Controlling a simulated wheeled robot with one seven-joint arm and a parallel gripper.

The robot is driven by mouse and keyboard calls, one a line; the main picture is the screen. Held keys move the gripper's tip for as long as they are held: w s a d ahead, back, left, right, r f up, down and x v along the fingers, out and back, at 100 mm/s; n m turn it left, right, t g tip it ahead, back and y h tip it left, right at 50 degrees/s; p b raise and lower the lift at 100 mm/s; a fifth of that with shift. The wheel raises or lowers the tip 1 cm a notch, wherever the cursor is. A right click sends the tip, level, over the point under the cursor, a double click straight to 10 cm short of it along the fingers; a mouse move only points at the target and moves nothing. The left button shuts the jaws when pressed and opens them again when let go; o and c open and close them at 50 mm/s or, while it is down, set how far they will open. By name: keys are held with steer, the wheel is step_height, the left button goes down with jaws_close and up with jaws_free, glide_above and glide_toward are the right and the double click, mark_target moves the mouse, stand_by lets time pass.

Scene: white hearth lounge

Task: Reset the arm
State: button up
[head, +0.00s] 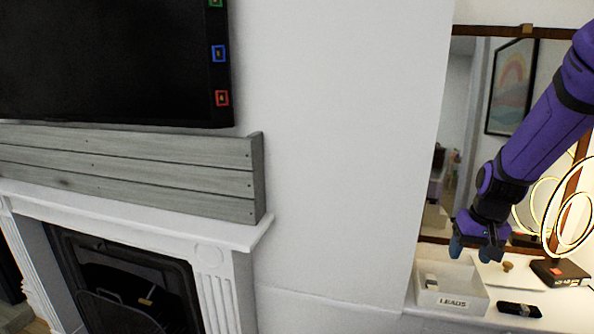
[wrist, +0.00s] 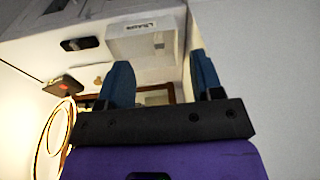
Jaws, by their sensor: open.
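My gripper (head: 477,248) is at the end of my purple arm on the right of the head view, above a white box. Its two blue fingers stand apart with nothing between them, as the wrist view (wrist: 160,90) also shows. The white box (head: 462,305) is labelled "LEADS" and sits on the white surface below my gripper. It also shows in the wrist view (wrist: 128,44), beyond the fingertips.
A lamp with glowing rings (head: 566,228) on a dark base stands right of my gripper. A black device (head: 519,310) lies near the box. A wood-framed mirror (head: 527,30) is behind my arm. A white fireplace (head: 212,238) and a black screen (head: 100,60) are at left.

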steer(key=s+a+r+n+t, duration=0.15)
steer(key=s+a+r, duration=0.35)
steer(key=s+r, duration=0.6)
steer(key=s+a+r+t, duration=0.1)
steer(key=s+r, duration=0.3)
steer(key=s, duration=0.2)
steer(key=s+a+r+t, duration=0.1)
steer(key=s+a+r, duration=0.1)
steer(key=s+r, duration=0.2)
steer(key=s+n, duration=0.1)
steer(key=s, duration=0.1)
steer(key=shift+s+r, duration=0.25)
steer(key=shift+s, duration=0.15)
